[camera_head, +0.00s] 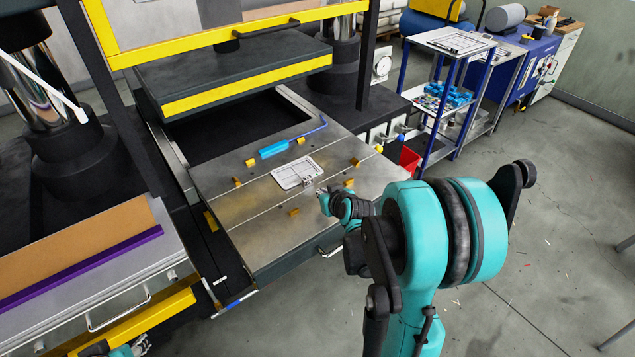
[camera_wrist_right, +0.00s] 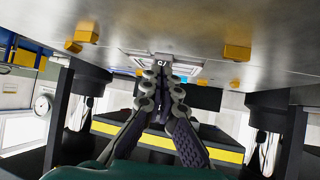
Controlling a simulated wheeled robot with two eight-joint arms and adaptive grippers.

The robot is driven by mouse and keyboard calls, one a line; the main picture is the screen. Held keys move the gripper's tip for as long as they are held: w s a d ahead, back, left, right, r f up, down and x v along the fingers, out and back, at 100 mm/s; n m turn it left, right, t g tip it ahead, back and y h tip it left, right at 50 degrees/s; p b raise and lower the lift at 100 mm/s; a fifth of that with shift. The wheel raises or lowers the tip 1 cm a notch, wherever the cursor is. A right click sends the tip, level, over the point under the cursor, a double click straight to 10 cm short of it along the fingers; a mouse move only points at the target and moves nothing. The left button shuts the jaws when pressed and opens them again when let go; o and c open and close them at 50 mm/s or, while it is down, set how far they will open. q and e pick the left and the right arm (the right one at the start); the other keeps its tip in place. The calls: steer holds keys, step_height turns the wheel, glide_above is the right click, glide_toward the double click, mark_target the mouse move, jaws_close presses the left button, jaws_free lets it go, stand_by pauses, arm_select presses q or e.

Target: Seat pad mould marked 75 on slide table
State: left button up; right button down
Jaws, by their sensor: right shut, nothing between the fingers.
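The slide table (camera_head: 250,215) is a metal plate pulled out in front of the press. A flat, light-coloured pad mould (camera_head: 293,173) lies on it among several yellow blocks (camera_head: 293,212). Its small front tab (camera_wrist_right: 160,57) carries a dark mark too small to read surely. My right gripper (camera_head: 322,194) is at the mould's front right, fingers toward the tab. In the right wrist view the fingertips (camera_wrist_right: 163,68) are together, at or just short of the tab, and hold nothing. Contact is unclear. Part of my left gripper (camera_head: 138,346) shows at the bottom left; its fingers are unclear.
A blue-handled tool (camera_head: 275,150) lies on the table behind the mould. The yellow-edged press plate (camera_head: 245,85) overhangs the back. A bench with a brown board (camera_head: 80,240) stands at left. A blue-framed trolley (camera_head: 445,105) and red bin (camera_head: 409,160) are at right.

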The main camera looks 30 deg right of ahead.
mark_target(306, 179)
steer(key=s, duration=0.4)
steer(key=shift+s+a, duration=0.25)
steer(key=shift+a, duration=0.1)
steer(key=shift+s+a, duration=0.1)
steer(key=shift+a, duration=0.05)
steer(key=shift+w+a+r+p, duration=0.15)
steer(key=shift+w+a+p, duration=0.1)
steer(key=shift+w+p, duration=0.2)
steer(key=shift+w+a+r+p, duration=0.1)
steer(key=shift+w+a+p, duration=0.2)
steer(key=shift+w, duration=0.15)
steer(key=w, duration=0.4)
steer(key=w+d, duration=0.1)
steer(key=w, duration=0.3)
steer(key=w+d+f+b, duration=0.1)
steer(key=w, duration=0.3)
steer(key=shift+d, duration=0.25)
steer(key=shift+s+f+b, duration=0.1)
steer(key=shift+f+b, duration=0.35)
steer(key=shift+s+a, duration=0.1)
steer(key=shift+s, duration=0.05)
